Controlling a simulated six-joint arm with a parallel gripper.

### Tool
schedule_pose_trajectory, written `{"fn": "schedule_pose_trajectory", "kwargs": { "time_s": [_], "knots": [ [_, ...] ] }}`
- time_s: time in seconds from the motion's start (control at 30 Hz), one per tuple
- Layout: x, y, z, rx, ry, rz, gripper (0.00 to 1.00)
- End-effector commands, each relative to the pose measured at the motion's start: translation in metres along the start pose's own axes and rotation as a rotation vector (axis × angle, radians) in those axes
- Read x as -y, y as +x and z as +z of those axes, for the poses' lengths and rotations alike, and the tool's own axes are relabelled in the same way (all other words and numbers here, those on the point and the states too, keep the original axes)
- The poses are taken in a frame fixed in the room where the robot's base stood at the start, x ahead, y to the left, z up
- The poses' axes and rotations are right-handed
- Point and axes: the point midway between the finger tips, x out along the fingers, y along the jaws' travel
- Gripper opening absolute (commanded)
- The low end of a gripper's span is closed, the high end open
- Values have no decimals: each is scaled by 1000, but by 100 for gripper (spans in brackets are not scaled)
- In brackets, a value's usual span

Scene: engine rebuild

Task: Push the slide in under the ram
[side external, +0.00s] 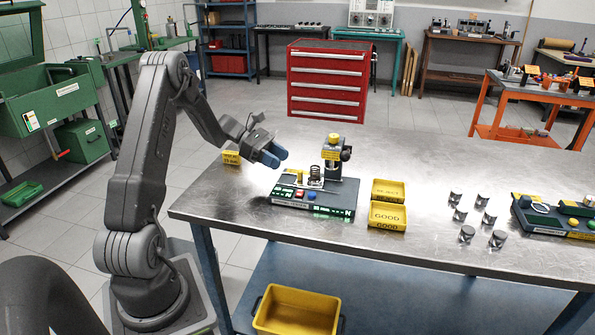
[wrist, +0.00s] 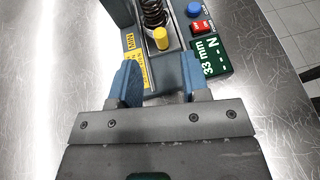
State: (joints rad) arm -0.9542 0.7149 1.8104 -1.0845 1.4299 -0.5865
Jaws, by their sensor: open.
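The spring tester (side external: 322,203) stands on the bench. A coil spring (side external: 316,176) stands upright on its slide, to the left of the ram (side external: 332,153) with the yellow top. In the wrist view the spring (wrist: 153,14) is at the top, with the slide's yellow knob (wrist: 160,39) in front of it. My gripper (side external: 276,155) is raised to the left of the tester. Its blue fingers (wrist: 160,78) are open and empty, with the knob just beyond the gap between them.
A yellow reject bin (side external: 388,182) and a good bin (side external: 387,228) sit right of the tester. Several pistons (side external: 466,233) and another fixture (side external: 545,218) stand farther right. A small yellow sign (side external: 231,158) is at the left. The bench front (side external: 330,235) is clear.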

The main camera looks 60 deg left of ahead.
Motion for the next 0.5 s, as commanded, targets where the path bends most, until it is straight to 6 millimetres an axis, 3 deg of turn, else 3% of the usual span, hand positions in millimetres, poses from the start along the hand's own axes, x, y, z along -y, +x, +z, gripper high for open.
{"fn": "schedule_pose_trajectory", "kwargs": {
  "time_s": [0.2,0.5],
  "knots": [
    [1,43,0,0,0,-5,42],
    [1,68,0,-1,1,-2,42]
  ]
}}
